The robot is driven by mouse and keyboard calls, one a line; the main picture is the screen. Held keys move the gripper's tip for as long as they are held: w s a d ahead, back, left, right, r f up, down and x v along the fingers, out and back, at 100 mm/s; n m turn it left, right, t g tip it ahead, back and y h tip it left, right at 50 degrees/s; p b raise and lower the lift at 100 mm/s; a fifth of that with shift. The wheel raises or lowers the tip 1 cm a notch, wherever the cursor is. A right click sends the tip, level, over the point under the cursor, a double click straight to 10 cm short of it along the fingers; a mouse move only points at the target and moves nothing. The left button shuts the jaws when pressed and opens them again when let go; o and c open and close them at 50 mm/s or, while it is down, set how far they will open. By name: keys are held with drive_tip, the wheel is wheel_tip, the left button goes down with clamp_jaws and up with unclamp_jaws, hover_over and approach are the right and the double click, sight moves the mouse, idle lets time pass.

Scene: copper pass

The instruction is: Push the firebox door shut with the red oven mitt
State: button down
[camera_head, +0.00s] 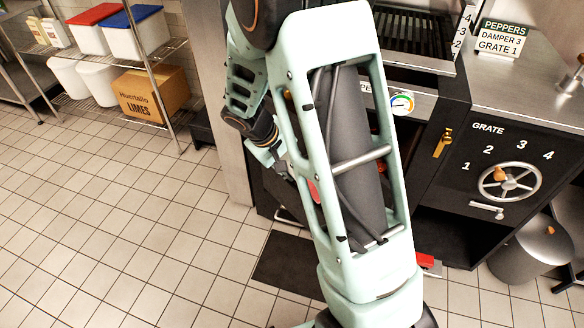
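My arm's mint-green link covers the middle of the head camera view and hides much of the oven front. My gripper (284,172) is partly visible just left of this link, low in front of the dark oven front; its fingertips are too hidden to tell open from shut. A small red patch (314,191) shows through the gap in my link, near the gripper. It may be the red oven mitt, but I cannot tell whether it is held. A dark panel (272,193) behind the gripper may be the firebox door; its angle is unclear.
At right are a grate handwheel (510,182), a brass latch (442,143), a round gauge (402,102) and a grey bin (530,250). A small red object (428,263) lies low by the oven. A dark mat (285,262) lies on the floor. Tiled floor at left is clear, before a shelf (150,62).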

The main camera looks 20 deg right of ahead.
drive_tip(key=shift+w+d, duration=0.35)
drive_tip(key=shift+d, duration=0.4)
drive_tip(key=shift+w+d, duration=0.3)
drive_tip(key=shift+d, duration=0.5)
drive_tip(key=shift+w+d, duration=0.35)
drive_tip(key=shift+d, duration=0.4)
drive_tip(key=shift+w, duration=0.1)
drive_tip(key=shift+w+d+p, duration=0.15)
drive_tip(key=shift+w+d, duration=0.3)
drive_tip(key=shift+d, duration=0.25)
drive_tip(key=shift+w+d+p, duration=0.2)
drive_tip(key=shift+w+d, duration=0.2)
drive_tip(key=shift+d, duration=0.25)
drive_tip(key=shift+w+d+p, duration=0.15)
drive_tip(key=shift+w+d, duration=0.3)
drive_tip(key=shift+d, duration=0.25)
